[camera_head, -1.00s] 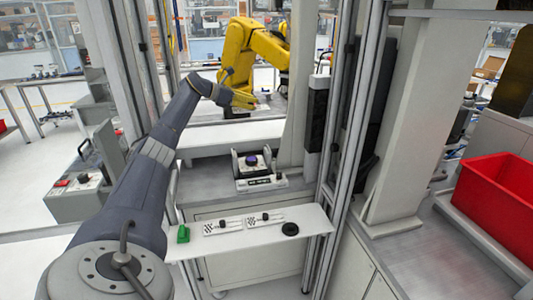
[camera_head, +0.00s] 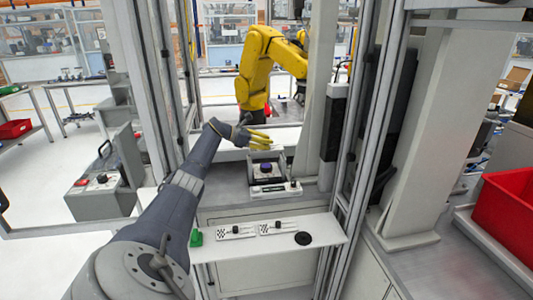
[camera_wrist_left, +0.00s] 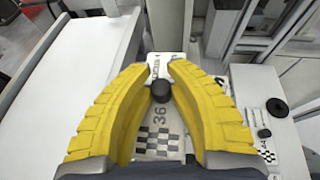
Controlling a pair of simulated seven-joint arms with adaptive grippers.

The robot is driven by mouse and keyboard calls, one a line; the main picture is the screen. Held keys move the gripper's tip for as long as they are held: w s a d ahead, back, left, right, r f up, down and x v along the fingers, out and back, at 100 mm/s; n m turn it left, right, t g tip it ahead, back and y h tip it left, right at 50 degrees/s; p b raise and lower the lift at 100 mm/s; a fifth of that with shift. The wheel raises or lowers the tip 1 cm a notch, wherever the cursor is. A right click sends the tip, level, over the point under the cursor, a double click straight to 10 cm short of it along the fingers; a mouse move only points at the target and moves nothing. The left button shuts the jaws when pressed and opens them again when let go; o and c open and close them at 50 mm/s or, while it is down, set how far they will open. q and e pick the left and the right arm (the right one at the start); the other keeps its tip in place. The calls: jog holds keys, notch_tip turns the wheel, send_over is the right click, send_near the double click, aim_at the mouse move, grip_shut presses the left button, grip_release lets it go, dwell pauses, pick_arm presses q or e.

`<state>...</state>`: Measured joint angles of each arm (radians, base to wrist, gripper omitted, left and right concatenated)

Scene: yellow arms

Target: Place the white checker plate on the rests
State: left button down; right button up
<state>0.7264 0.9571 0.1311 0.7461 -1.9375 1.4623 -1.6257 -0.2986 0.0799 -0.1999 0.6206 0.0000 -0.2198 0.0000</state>
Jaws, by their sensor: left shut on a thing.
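My left gripper (camera_head: 260,138) is at the far end of my left arm, just above and behind the rest fixture (camera_head: 275,189) in the head view. In the left wrist view its yellow fingers (camera_wrist_left: 160,84) close on the black knob (camera_wrist_left: 160,92) of a white checker plate (camera_wrist_left: 157,136), marked 36 with a checker pattern at its near end. The fixture has upright side pieces and a blue round part (camera_head: 267,168) between them. In the wrist view, the plate and fingers hide what lies beneath. My right gripper is not in view.
Metal posts (camera_head: 358,130) stand to the right. A yellow robot arm (camera_head: 254,70) stands behind.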

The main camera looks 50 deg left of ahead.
aim_at(258, 150)
pick_arm(q)
jog(key=shift+f, duration=2.35)
jog(key=shift+f, duration=0.15)
jog(key=c, duration=1.3)
grip_release()
jog(key=shift+v, duration=2.05)
